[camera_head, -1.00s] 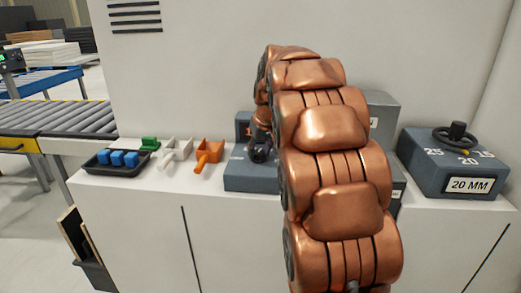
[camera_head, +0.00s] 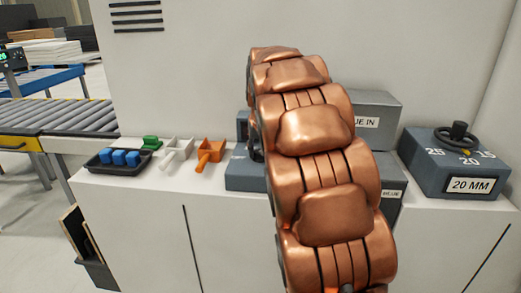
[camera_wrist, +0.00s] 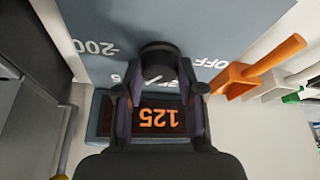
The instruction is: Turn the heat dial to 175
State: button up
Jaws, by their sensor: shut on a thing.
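The heat dial (camera_wrist: 158,52) is a dark round knob on a blue-grey box (camera_wrist: 120,25) in the wrist view. Printed marks for 200 and OFF show to either side of it, and other marks are partly covered. A dark display (camera_wrist: 158,117) shows 125 in orange, upside down in this view. My gripper (camera_wrist: 160,80) is shut on the dial, with a finger on each side. The dial's pointer cannot be made out. In the head view my copper arm hides the dial and most of the gripper; part of the heat box (camera_head: 243,178) shows.
A "20 MM" box (camera_head: 425,180) with a handwheel (camera_head: 458,133) stands right. A grey box (camera_head: 385,105) is behind my arm.

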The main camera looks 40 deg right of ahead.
jog(key=o, duration=1.1)
jog(key=shift+o, duration=0.2)
jog(key=v, duration=1.2)
jog(key=s+a+f+n+g+y+p, duration=0.1)
jog(key=s+a+f+g+p, duration=0.1)
jog(key=s+a+f, duration=0.35)
jog(key=s+a+f+n+g+y+p, duration=0.1)
jog(key=s+a+f+p, duration=0.1)
jog(key=s+a, duration=0.7)
jog(key=s+a+f+n+g+p, duration=0.1)
jog(key=s+a+f, duration=0.2)
jog(key=s, duration=0.6)
jog(key=s+a+f+n+g+p, duration=0.1)
jog(key=s+a+f, duration=0.3)
jog(key=s, duration=0.5)
notch_tip(320, 180, down, 2)
jog(key=shift+s+a+n+g, duration=0.3)
jog(key=shift+s+n+g, duration=0.1)
jog(key=shift+n+g, duration=0.15)
